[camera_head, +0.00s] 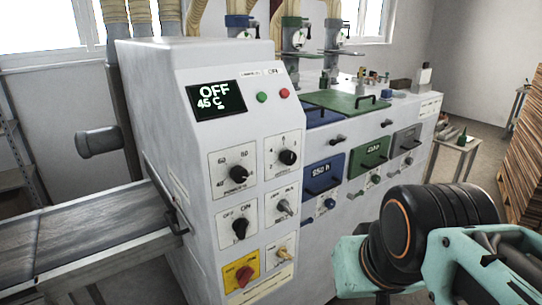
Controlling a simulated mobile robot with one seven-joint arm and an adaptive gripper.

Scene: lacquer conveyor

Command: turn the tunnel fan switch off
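A white control cabinet (201,158) stands at centre left with a panel of switches on its front. A black rotary switch (240,228) sits on a plate marked OFF and ON; the small caption under it is too small to read, and I cannot tell for sure which way it points. To its right are a small metal-looking switch (284,207) and a brass-coloured one (281,252), with unreadable labels. I cannot tell from the labels which is the tunnel fan switch. My arm shows at lower right, apart from the panel; my gripper's fingers are not visible.
The display (216,100) reads OFF and 45 C. Two black dials (238,173) (287,157) and a red knob (244,275) on yellow share the panel. A conveyor (75,239) runs out left. Stacked boards (525,165) stand right.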

